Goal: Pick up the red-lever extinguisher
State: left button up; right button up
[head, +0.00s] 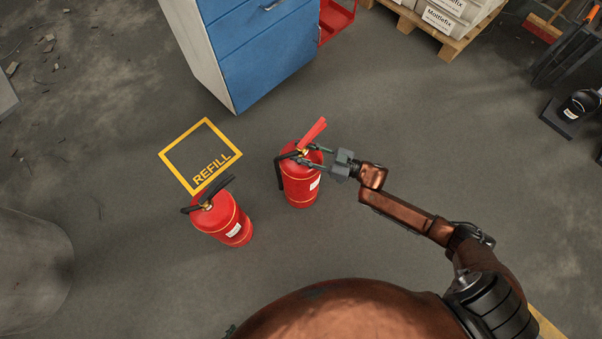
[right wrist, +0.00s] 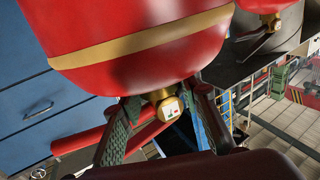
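The red-lever extinguisher (head: 301,186) stands upright on the floor in the middle of the head view. Its red lever (head: 313,132) points up and right, and a black handle or hose shows at its left. My right gripper (head: 304,154) reaches in from the right at its neck. In the right wrist view, the red body (right wrist: 140,30) with a gold band fills the top, and the brass neck (right wrist: 161,92) lies between my open fingers (right wrist: 165,105). Firm contact does not show. A second extinguisher (head: 222,219), with a black lever, stands to the left.
A yellow square marked REFILL (head: 201,155) is painted on the floor at the left. A blue and white cabinet (head: 265,60) stands behind. A pallet (head: 433,33) with boxes is at the back right. A grey round object (head: 30,270) stands at the left edge.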

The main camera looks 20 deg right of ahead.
jog(key=shift+d+f, duration=0.15)
jog(key=shift+f, duration=0.3)
jog(key=c, duration=0.6)
jog(key=shift+s, duration=0.1)
grip_shut()
jog(key=shift+f, duration=0.15)
jog(key=shift+w+a+r, duration=0.2)
jog(key=shift+r, duration=0.6)
jog(key=shift+r, duration=0.1)
